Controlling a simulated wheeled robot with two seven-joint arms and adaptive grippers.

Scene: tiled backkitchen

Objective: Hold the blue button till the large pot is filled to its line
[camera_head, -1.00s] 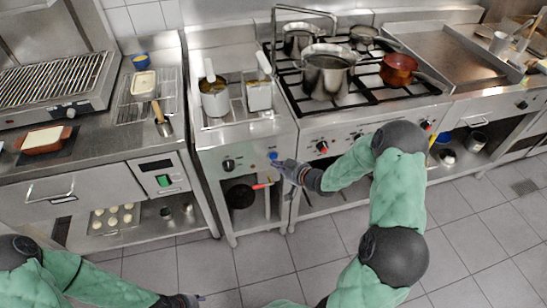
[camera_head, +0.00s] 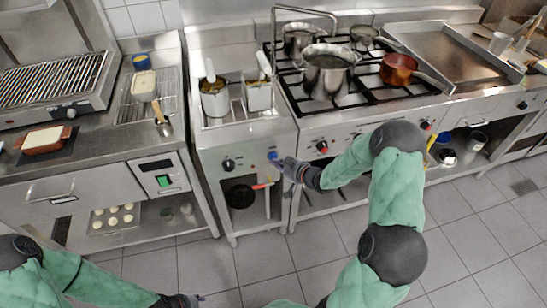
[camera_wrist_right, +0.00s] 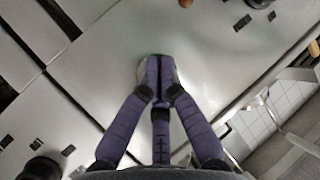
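The blue button (camera_head: 273,155) is on the front panel below the fryer. My right gripper (camera_head: 281,162) is at its lower right, its fingertips touching or very close to it; contact cannot be told. In the right wrist view the fingers of this gripper (camera_wrist_right: 158,72) are together, pointing at the steel panel, with a pale rounded edge behind the tips. The large pot (camera_head: 326,82) stands upright on the stove under the bent pipe (camera_head: 303,9). Its water level and line cannot be made out. My left gripper (camera_head: 182,300) is low at the bottom edge, partly cut off.
A smaller steel pot (camera_head: 298,40) and a copper pan (camera_head: 398,69) stand on the stove. Two fryer containers (camera_head: 215,103) are left of it. The tiled floor in front is clear.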

